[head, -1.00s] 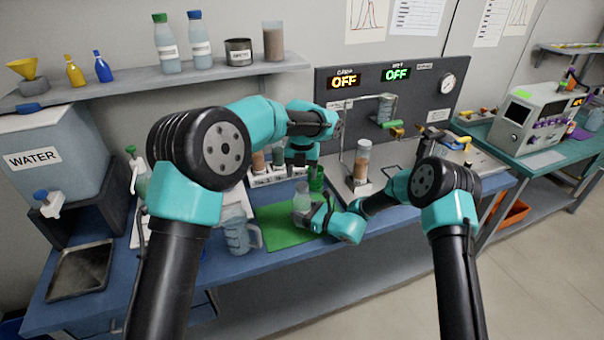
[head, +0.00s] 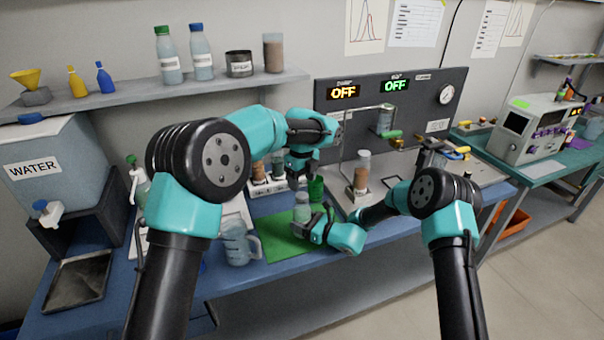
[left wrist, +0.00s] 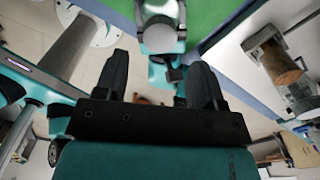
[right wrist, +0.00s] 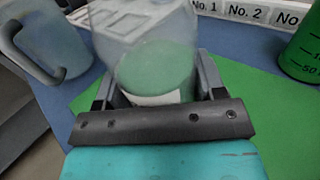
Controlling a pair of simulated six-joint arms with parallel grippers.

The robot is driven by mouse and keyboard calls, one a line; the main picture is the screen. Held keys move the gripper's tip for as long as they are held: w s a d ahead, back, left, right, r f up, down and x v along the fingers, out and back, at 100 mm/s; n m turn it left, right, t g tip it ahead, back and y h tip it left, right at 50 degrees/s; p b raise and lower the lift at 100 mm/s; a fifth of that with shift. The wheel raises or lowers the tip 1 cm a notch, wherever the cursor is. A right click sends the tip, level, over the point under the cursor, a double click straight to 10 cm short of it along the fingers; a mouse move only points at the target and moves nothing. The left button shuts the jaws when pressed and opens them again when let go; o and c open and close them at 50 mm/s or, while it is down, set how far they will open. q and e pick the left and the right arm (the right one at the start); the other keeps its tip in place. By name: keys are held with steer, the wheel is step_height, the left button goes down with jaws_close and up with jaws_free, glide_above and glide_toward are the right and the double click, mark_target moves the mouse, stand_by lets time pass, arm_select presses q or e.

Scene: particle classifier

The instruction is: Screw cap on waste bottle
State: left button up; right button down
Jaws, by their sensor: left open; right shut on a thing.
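The waste bottle (head: 302,212) is clear, with greenish liquid and a white label, and is upright over the green mat. My right gripper (head: 314,228) is shut around its lower body; the bottle also shows in the right wrist view (right wrist: 150,60) between the fingers (right wrist: 155,95). A pale grey round top (head: 292,204) shows on the bottle; I cannot tell whether it is a separate cap or how it is seated. My left gripper (head: 298,175) is above and behind the bottle. In the left wrist view its fingers (left wrist: 155,75) are apart with nothing between them, the bottle's pale top (left wrist: 160,38) beyond.
A green graduated vessel (head: 316,188) stands close behind the bottle. A clear jug (head: 238,243) is left of the green mat (head: 285,245). Numbered racks (right wrist: 250,12) stand behind. A column stand (head: 362,175) is to the right. The mat's front is clear.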

mark_target(302, 195)
arm_select(q)
steer(key=n, duration=0.6)
steer(key=shift+r, duration=0.35)
steer(key=n, duration=0.5)
steer(key=shift+r+n, duration=0.25)
steer(key=shift+n, duration=0.05)
steer(key=n, duration=0.5)
steer(key=shift+r, duration=0.2)
steer(key=n, duration=0.5)
steer(key=shift+r+n, duration=0.3)
steer(key=shift+f, duration=0.1)
steer(key=shift+f, duration=3.95)
steer(key=c, duration=1)
